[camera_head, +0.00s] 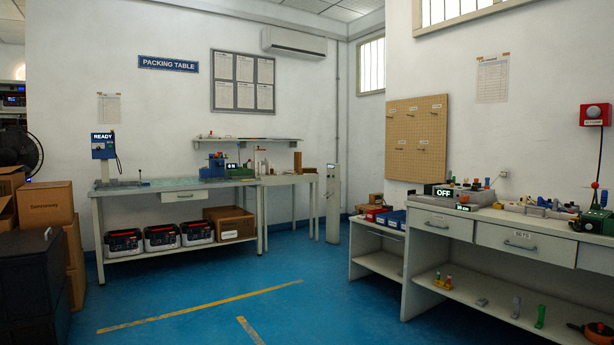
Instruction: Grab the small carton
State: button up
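Several brown cartons are in view, and I cannot tell for sure which one is the small carton. A little brown box (376,199) stands at the back of the low bench near the corner, behind red and blue bins. A wider brown carton (230,223) sits on the lower shelf of the packing table. Larger cartons are stacked at the left, one of them a printed carton (46,204). My gripper is not in view.
The packing table (180,196) stands along the back wall, with several black-and-white crates on its lower shelf. A workbench (490,226) with drawers fills the right side. A dark case (30,290) is at the near left. The blue floor (230,300) between is clear.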

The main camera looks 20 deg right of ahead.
aim_at(301, 171)
jog(key=i+l, duration=0.25)
jog(key=i+l+u, duration=0.1)
jog(key=i+l, duration=0.15)
jog(key=i, duration=0.25)
jog(key=i+l, duration=0.25)
jog(key=i, duration=0.25)
jog(key=i+l+u, duration=0.15)
jog(key=i, duration=0.35)
jog(key=i+z, duration=0.1)
jog(key=i, duration=0.4)
jog(key=i+j, duration=0.15)
jog(key=i, duration=0.35)
jog(key=i+j+z, duration=0.15)
jog(key=i, duration=0.4)
jog(key=i+j, duration=0.1)
jog(key=i, duration=0.4)
jog(key=i+l+z, duration=0.25)
jog(key=i, duration=1)
jog(key=i+l+z, duration=0.25)
jog(key=i, duration=1.05)
jog(key=i+u, duration=0.15)
jog(key=i, duration=0.8)
jog(key=i+u, duration=0.15)
jog(key=i, duration=0.8)
